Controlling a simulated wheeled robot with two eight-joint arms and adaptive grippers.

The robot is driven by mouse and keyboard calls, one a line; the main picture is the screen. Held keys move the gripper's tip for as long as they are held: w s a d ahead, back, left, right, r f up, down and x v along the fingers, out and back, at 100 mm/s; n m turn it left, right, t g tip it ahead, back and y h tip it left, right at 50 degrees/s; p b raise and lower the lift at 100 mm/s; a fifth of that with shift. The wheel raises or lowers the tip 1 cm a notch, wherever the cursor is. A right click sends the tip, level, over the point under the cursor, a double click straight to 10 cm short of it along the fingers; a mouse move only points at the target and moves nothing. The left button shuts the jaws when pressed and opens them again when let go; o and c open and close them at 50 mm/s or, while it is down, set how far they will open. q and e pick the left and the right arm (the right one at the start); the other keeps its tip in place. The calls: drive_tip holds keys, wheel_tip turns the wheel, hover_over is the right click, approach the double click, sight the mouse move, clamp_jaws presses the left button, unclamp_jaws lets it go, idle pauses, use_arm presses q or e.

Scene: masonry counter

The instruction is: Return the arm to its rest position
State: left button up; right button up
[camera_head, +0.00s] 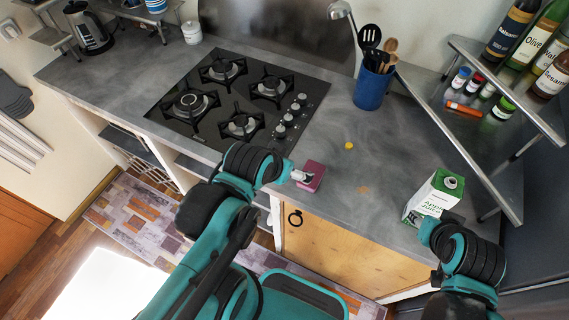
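My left arm reaches up from the bottom middle. Its gripper (301,176) is at the counter's front edge, against a small maroon block (314,171). I cannot tell whether its fingers are closed on the block or only beside it. My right arm comes in at the lower right. Its wrist end (430,229) overlaps the lower part of a white and green apple juice carton (436,190), which stands on the counter. The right fingers are not clearly visible, so I cannot tell whether they touch the carton.
The grey counter (385,150) holds a black gas hob (235,97) and a blue utensil holder (371,88). A small yellow object (349,146) lies on clear counter. A metal corner shelf (470,135) with bottles and jars stands at the right.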

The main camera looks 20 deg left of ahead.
use_arm(q)
drive_tip(key=shift+s+n, duration=0.1)
drive_tip(key=shift+n, duration=0.2)
wheel_tip(320, 180, down, 5)
drive_tip(key=b, duration=0.5)
drive_tip(key=shift+f, duration=0.2)
idle(0.6)
